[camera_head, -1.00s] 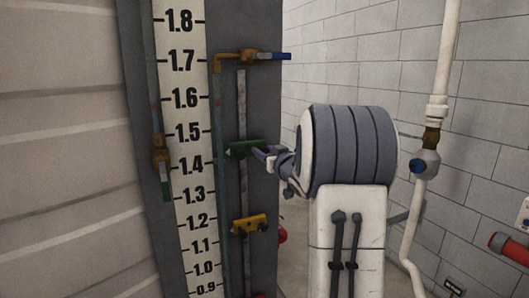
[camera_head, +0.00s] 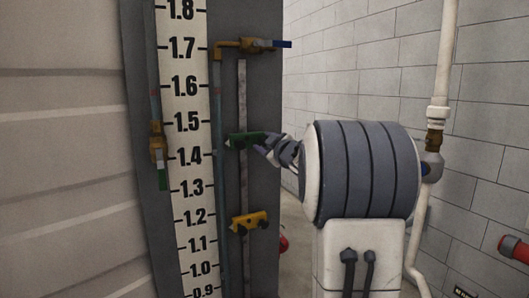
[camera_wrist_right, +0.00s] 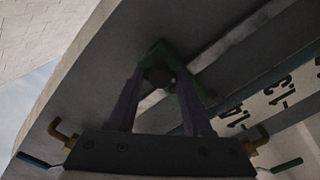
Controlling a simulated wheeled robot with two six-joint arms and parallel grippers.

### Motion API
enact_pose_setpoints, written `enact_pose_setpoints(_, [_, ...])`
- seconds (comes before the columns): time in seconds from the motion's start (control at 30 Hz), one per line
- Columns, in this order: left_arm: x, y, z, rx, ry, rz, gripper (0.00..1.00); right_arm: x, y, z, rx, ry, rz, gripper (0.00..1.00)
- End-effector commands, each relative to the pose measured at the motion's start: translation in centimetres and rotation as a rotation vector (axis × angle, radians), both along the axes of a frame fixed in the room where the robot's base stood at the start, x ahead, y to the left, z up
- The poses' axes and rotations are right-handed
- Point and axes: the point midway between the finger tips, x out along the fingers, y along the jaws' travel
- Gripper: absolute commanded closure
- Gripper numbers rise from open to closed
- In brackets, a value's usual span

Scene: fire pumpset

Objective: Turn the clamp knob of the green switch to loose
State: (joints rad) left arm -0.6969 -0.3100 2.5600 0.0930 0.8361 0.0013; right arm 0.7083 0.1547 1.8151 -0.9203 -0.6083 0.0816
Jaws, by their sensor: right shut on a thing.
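The green switch (camera_head: 240,140) sits on the vertical metal rail beside the ruler, near the 1.4 to 1.5 marks. It also shows in the right wrist view (camera_wrist_right: 177,52), with its dark round clamp knob (camera_wrist_right: 158,76) between my fingers. My right gripper (camera_head: 262,144) reaches it from the right and is shut on the knob; in the right wrist view its two fingers (camera_wrist_right: 160,82) stand on either side. In the head view the knob is hidden by the fingers. My left gripper is not in view.
A yellow switch (camera_head: 249,221) sits lower on the same rail. A brass valve with a blue handle (camera_head: 265,44) is above. A brass valve with a green handle (camera_head: 159,155) is left of the ruler (camera_head: 187,140). A white pipe (camera_head: 443,60) runs down the wall at right.

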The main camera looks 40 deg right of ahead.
Motion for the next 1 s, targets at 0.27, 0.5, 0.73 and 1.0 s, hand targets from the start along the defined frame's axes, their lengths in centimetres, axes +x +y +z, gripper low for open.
enact_pose_setpoints(0.27, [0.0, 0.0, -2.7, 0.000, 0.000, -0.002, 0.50, 0.0, 0.1, -0.4, -0.258, 0.060, 0.001, 1.00])
enact_pose_setpoints(0.5, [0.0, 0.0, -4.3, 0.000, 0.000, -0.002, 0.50, 0.0, 0.2, -0.5, -0.473, 0.112, 0.001, 1.00])
enact_pose_setpoints(0.73, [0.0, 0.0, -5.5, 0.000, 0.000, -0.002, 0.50, 0.0, 0.2, -0.5, -0.644, 0.154, 0.001, 1.00])
enact_pose_setpoints(1.0, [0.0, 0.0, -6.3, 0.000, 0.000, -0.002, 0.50, 0.0, 0.2, -0.4, -0.771, 0.184, 0.001, 1.00])
